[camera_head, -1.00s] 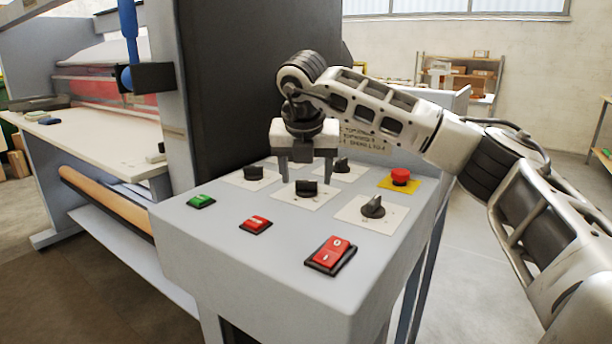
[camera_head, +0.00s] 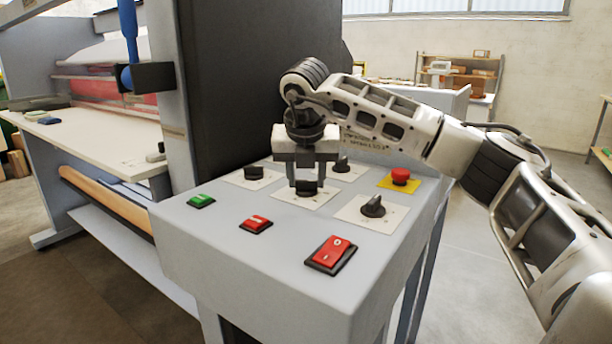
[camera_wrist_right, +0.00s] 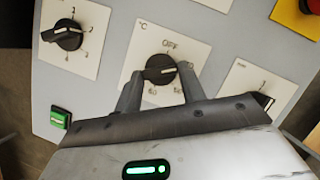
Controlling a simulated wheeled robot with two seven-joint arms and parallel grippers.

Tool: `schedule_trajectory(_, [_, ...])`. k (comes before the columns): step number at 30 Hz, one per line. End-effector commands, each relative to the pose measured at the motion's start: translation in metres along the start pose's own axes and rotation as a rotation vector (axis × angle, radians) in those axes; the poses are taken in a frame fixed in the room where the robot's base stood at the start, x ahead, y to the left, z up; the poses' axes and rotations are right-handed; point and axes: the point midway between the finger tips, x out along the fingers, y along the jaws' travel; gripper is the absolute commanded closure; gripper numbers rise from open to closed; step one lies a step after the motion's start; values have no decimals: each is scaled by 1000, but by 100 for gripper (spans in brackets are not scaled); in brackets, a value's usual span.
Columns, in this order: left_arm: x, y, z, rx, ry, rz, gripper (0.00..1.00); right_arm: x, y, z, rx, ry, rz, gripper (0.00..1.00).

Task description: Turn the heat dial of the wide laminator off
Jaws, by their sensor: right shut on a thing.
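The heat dial (camera_head: 307,188) is a black knob on a white plate, in the middle of the control panel. In the right wrist view its plate shows "°C" and "OFF" at the top, and the dial (camera_wrist_right: 159,69) has its white mark away from OFF, to one side. My right gripper (camera_head: 306,182) points down over this dial from above. In the right wrist view its two fingers (camera_wrist_right: 158,80) are closed around the knob's sides. My left gripper is not in view.
Other black knobs stand close by: one at left (camera_head: 254,173), one behind (camera_head: 342,164) and one at right (camera_head: 373,206). A red emergency button (camera_head: 400,176), a green button (camera_head: 201,201), a red button (camera_head: 256,223) and a red rocker switch (camera_head: 331,253) share the panel.

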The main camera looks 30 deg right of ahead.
Motion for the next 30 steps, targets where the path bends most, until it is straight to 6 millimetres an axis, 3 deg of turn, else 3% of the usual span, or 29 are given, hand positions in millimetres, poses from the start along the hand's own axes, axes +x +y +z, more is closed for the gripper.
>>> schedule_trajectory(30, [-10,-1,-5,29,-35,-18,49,-1,-9,5,-761,-1,317,83])
